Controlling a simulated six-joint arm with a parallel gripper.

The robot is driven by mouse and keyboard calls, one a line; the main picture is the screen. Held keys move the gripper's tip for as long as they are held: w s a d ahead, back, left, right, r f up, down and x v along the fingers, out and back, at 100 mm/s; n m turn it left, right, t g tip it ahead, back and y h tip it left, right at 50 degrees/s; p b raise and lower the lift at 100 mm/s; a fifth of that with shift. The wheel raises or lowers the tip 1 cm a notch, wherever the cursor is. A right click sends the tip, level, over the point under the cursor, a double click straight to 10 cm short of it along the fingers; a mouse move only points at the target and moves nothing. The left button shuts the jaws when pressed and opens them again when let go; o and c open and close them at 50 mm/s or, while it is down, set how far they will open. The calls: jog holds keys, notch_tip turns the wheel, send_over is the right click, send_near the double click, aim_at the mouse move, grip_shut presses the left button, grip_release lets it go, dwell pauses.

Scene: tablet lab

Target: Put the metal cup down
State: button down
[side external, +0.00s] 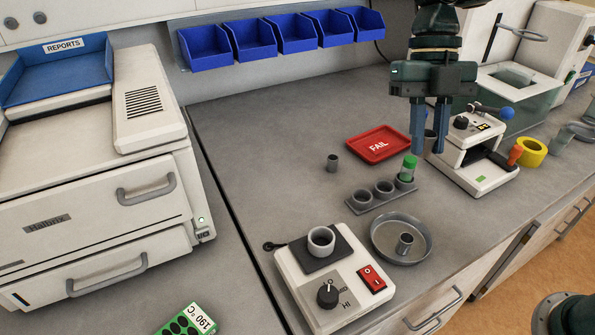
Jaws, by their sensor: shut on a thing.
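The red FAIL tray (356,143) lies left of my gripper. A grey rack (363,205) holds a green-capped vial (407,172). A white hotplate (330,315) carries a pale cup (321,240). The white tester (480,182) stands close right.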

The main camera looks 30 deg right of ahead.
aim_at(396, 232)
jog(key=shift+d+f, duration=0.1)
jog(key=shift+f, duration=9.5)
jog(key=shift+f, duration=0.15)
jog(key=c, duration=1.3)
grip_release()
jog(key=v, duration=1.2)
jog(key=shift+s+r, duration=0.1)
jog(key=shift+r, duration=0.15)
